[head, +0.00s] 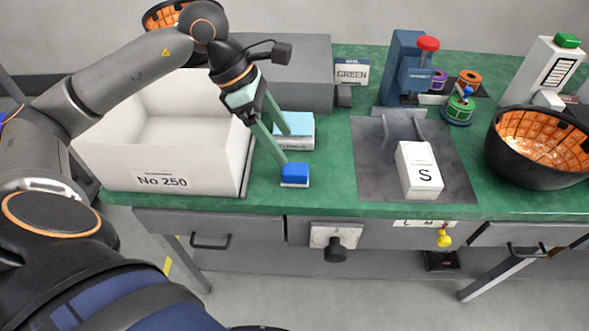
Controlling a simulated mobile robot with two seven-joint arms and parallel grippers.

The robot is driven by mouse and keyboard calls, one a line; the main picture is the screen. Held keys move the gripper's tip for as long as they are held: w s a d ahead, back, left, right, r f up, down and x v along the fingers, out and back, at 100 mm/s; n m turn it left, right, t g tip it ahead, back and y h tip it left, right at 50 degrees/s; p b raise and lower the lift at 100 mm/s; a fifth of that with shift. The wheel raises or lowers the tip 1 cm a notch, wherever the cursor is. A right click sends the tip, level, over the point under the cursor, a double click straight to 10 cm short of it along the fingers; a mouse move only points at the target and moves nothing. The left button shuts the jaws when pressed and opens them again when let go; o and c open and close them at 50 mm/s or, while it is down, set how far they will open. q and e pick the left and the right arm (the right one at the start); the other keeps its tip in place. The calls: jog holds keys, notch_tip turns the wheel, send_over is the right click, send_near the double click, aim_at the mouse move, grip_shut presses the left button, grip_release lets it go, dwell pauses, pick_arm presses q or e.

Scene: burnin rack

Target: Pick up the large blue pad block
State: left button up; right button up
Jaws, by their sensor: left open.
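A larger block (294,125) with a light blue top and a white labelled front lies on the green bench, right of the white bin. A smaller block (295,173) with a dark blue top and a white base sits in front of it, near the bench's front edge. My left gripper (283,148) reaches down from the upper left with its two long green fingers apart. One fingertip overlaps the light blue block and the other is beside the dark blue block; contact cannot be told. Nothing shows between the fingers. My right gripper is not in view.
A white bin (120,176) marked "No 250" stands left. A grey box (300,85) and a "GREEN" sign (352,72) are behind. A grey mat (440,180) with a white "S" box (418,170) lies right, near a blue press (405,65), spools and a black-orange bowl (530,175).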

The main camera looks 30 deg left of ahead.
pick_arm(q)
jog(key=a+y, duration=0.1)
jog(key=a, duration=0.1)
send_over(295, 168)
jog(key=s+a, duration=0.2)
jog(key=f, duration=0.5)
jog(key=shift+w+d+f, duration=0.1)
jog(key=shift+d+f, duration=0.1)
jog(key=shift+f, duration=0.2)
jog(key=shift+w+a+x, duration=0.1)
jog(key=shift+w+x, duration=0.05)
jog(key=shift+x, duration=1.35)
jog(key=shift+w+a+x, duration=0.1)
jog(key=shift+w+x, duration=0.1)
jog(key=shift+x, duration=1.25)
jog(key=shift+c, duration=0.3)
grip_shut()
